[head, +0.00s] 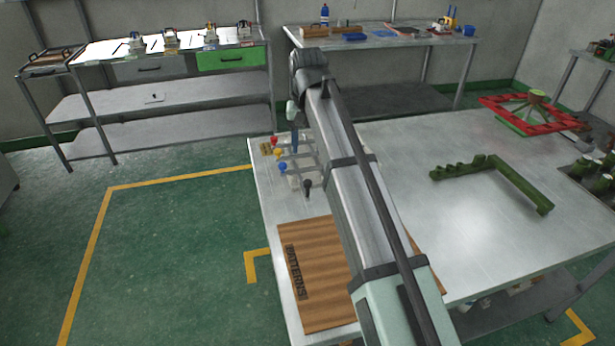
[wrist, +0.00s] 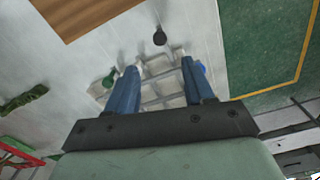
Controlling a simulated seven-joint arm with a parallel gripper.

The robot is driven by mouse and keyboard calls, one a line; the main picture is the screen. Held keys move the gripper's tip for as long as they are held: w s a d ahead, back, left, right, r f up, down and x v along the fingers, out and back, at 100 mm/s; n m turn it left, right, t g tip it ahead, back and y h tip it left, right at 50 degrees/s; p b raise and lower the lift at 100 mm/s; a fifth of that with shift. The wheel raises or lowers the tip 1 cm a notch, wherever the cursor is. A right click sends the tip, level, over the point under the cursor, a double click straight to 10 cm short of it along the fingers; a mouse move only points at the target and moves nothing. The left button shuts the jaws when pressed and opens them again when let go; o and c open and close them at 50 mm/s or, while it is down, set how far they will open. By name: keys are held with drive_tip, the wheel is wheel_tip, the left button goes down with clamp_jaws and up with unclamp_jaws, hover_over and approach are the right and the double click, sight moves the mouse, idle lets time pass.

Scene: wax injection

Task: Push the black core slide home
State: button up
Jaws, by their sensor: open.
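The black core slide (head: 307,185) sticks out from the near side of the grey mould block (head: 297,160), with its round knob outward. In the wrist view the black core slide (wrist: 159,38) lies beyond my fingertips, roughly centred between them. How deep it sits in the block cannot be told. My gripper (wrist: 160,67) is open with nothing between its blue fingers, over the mould block (wrist: 160,92). In the head view my gripper (head: 295,149) shows above the block's far part, and my arm hides the block's right side.
Red (head: 274,141), yellow (head: 279,153) and blue (head: 282,167) knobs stand along the block's left side. A green knob (wrist: 108,79) shows in the wrist view. A wooden patterns board (head: 315,270) lies nearer. A green angled bracket (head: 500,170) lies right, with bare table around it.

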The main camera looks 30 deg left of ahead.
sight(308, 181)
wheel_tip(308, 181, down, 11)
drive_tip(key=shift+f, duration=0.15)
idle(0.4)
clamp_jaws()
idle(0.5)
